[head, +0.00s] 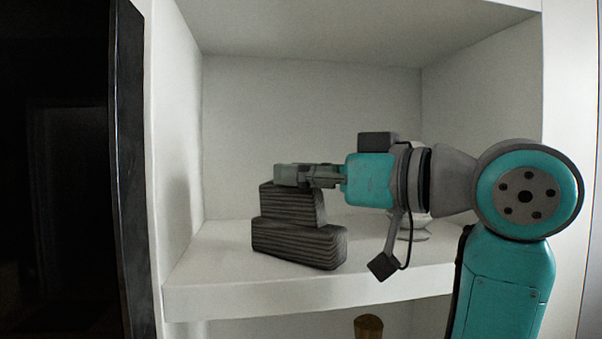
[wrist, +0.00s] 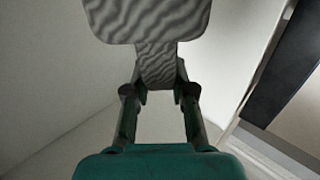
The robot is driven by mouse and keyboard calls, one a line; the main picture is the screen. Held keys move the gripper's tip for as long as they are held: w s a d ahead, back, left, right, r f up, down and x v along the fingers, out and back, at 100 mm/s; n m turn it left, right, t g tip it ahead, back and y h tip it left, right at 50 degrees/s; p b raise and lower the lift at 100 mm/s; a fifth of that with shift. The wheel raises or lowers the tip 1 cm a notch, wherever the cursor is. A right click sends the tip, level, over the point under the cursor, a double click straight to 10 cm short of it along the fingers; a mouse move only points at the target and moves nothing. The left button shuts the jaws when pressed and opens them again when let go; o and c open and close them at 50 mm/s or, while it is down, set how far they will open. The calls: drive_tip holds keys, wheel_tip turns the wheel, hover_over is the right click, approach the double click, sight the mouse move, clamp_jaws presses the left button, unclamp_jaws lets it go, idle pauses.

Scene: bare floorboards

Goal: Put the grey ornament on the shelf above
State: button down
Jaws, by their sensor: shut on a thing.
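The grey ornament (head: 298,243), dark with wavy stripes and shaped like stacked stepped blocks, is upright over the white shelf board (head: 215,295), near its left part. I cannot tell whether its base touches the board. My gripper (head: 295,177) reaches in from the right and is shut on the ornament's top part. In the wrist view the striped ornament (wrist: 150,18) fills the top middle, and its narrow part sits between the fingers of my gripper (wrist: 158,85). The fingers hide part of the ornament's top.
A pale object (head: 415,229) stands on the same board, mostly hidden behind my arm. Another board (head: 340,25) spans above. A brown object (head: 368,327) shows in the compartment below. A black panel (head: 60,170) stands at the left. The board's left end is clear.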

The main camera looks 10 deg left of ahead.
drive_tip(key=shift+f, duration=0.15)
drive_tip(key=c, duration=1)
unclamp_jaws()
drive_tip(key=shift+r, duration=0.25)
drive_tip(key=v, duration=1.2)
drive_tip(key=shift+w, duration=0.1)
